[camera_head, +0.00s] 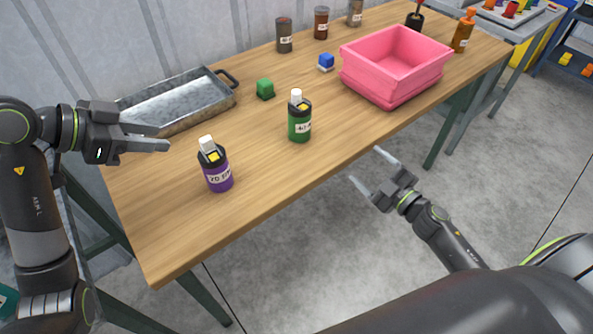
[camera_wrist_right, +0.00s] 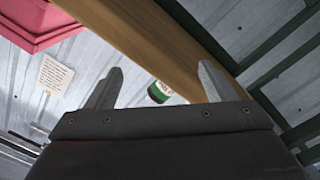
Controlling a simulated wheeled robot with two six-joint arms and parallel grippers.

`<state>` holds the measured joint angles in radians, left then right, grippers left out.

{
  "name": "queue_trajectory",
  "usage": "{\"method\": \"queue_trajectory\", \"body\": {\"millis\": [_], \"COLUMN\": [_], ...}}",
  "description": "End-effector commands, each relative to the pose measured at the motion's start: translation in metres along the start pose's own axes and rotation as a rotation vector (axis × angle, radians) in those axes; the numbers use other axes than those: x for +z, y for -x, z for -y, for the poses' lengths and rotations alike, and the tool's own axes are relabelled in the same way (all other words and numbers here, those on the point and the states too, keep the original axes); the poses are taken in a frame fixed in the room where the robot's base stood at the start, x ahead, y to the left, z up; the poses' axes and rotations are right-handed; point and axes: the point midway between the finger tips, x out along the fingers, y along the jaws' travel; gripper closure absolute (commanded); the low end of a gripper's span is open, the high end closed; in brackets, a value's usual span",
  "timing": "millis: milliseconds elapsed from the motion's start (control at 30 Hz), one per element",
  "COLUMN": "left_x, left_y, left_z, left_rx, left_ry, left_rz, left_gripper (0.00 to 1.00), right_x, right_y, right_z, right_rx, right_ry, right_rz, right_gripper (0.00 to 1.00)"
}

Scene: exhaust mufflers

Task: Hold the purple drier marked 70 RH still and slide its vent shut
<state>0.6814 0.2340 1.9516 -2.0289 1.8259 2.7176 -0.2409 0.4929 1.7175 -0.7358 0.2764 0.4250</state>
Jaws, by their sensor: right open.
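The purple drier marked 70 RH (camera_head: 217,174) stands upright near the left end of the wooden table, with a black shoulder, a yellow patch and a white top. My left gripper (camera_head: 168,139) is to the left of it and above the table, not touching it. Its two fingers look apart, with nothing visible between them. My right gripper (camera_head: 364,168) is open and empty beyond the table's front edge, well to the right of the purple drier. In the right wrist view its fingers (camera_wrist_right: 157,85) are spread. The vent's exact position is too small to tell.
A similar green drier (camera_head: 299,125) stands to the right of the purple one and shows in the wrist view (camera_wrist_right: 158,92). The table front is clear.

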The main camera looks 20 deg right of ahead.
Motion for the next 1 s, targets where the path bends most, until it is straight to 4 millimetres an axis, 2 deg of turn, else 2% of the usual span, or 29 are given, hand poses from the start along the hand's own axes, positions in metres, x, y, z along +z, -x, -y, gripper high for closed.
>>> {"method": "queue_trajectory", "body": {"millis": [33,100,167,567,1000], "left_x": [0.0,0.0,0.0,0.0,0.0], "left_y": [0.0,0.0,0.0,0.0,0.0], "left_z": [0.0,0.0,0.0,0.0,0.0], "left_rx": [0.0,0.0,0.0,0.0,0.0], "left_ry": [0.0,0.0,0.0,0.0,0.0], "left_rz": [0.0,0.0,0.0,0.0,0.0], "left_gripper": [0.64,0.64,0.64,0.64,0.64], "right_x": [-0.029,-0.066,-0.092,-0.15,-0.199], "right_y": [-0.004,-0.005,-0.005,-0.023,-0.032], "right_z": [-0.011,-0.021,-0.024,0.015,0.058], "right_rx": [-0.01,-0.03,-0.044,0.028,0.253], "right_ry": [0.049,0.113,0.179,1.023,1.886], "right_rz": [-0.075,-0.173,-0.243,-0.51,-0.798], "right_gripper": [0.23,0.23,0.23,0.23,0.23]}}
